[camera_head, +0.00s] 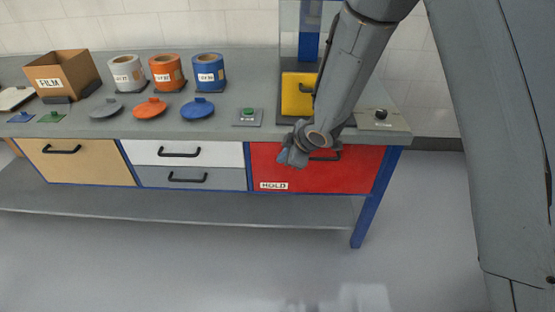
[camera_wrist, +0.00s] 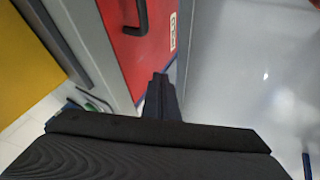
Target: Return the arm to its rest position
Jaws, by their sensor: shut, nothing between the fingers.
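My arm reaches down from the top of the head view, in front of the right part of the bench. My gripper (camera_head: 290,157) is in front of the red drawer front labelled HOLD (camera_head: 273,172) and hides part of it. In the wrist view my gripper (camera_wrist: 161,80) is shut and empty, its fingers together. The red drawer (camera_wrist: 130,50) and its black handle (camera_wrist: 138,18) show beyond the fingers. I cannot tell whether the fingers touch the drawer front.
The grey bench (camera_head: 230,115) carries a FILM box (camera_head: 62,78), white (camera_head: 126,75), orange (camera_head: 166,73) and blue (camera_head: 209,71) canisters, lids, a green button (camera_head: 248,112) and a yellow panel (camera_head: 296,95). The floor (camera_head: 200,265) in front is clear.

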